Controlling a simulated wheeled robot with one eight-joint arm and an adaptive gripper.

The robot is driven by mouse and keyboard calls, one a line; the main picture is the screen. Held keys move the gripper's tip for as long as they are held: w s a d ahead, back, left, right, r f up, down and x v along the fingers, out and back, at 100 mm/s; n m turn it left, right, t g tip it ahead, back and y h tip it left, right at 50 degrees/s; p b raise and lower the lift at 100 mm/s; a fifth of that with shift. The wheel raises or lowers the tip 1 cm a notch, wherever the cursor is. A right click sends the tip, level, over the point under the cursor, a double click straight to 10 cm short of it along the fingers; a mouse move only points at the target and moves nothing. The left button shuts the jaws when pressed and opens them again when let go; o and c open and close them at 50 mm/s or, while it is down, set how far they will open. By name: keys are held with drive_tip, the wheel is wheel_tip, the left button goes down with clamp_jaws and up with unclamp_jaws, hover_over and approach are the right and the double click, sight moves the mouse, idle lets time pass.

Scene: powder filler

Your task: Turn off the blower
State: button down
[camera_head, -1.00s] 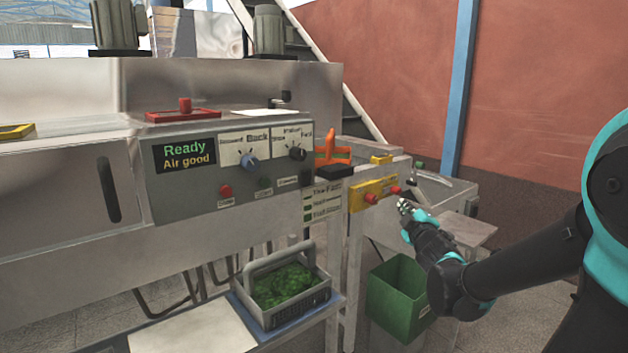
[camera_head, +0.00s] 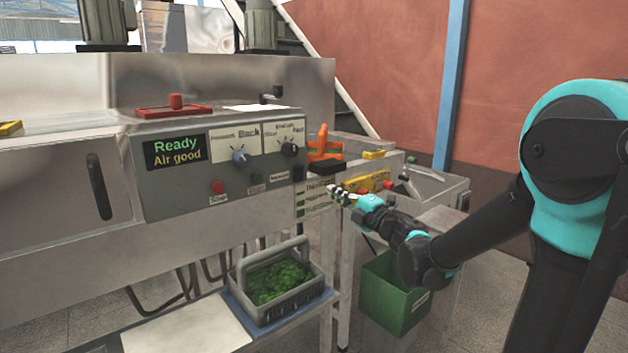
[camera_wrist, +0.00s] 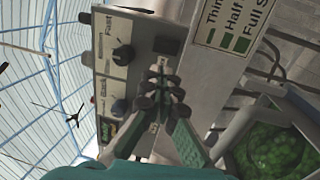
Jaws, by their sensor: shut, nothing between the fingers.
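The grey control panel (camera_head: 180,190) carries a blue-grey knob (camera_head: 241,159), a black knob (camera_head: 289,149), a red button (camera_head: 218,188), a green button (camera_head: 256,179) and a black switch (camera_head: 298,173). Its display (camera_head: 176,152) reads "Ready" and "Air good". Small labels are hard to read, and I cannot tell which control is the blower's. My gripper (camera_head: 336,195) is shut and empty, right of the panel and in front of the yellow button box (camera_head: 367,182), partly hiding it. The wrist view shows the closed fingers (camera_wrist: 164,70) against the panel, near the black switch (camera_wrist: 167,46) and black knob (camera_wrist: 123,55).
A grey basket of green material (camera_head: 275,295) stands on the shelf below the panel. A green bin (camera_head: 392,300) is below my arm. An orange-handled part (camera_head: 325,147) and a "Thin/Half/Full" chart (camera_head: 314,202) are right of the panel. Space before the panel is clear.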

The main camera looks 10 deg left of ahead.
sight(300, 169)
drive_tip(key=x, duration=1.3)
drive_tip(key=shift+w+a, duration=0.25)
drive_tip(key=shift+r, duration=0.1)
drive_tip(key=shift+w+a+r, duration=0.2)
drive_tip(key=shift+w+a, duration=0.05)
drive_tip(key=shift+a, duration=0.05)
drive_tip(key=shift+s+d, duration=0.1)
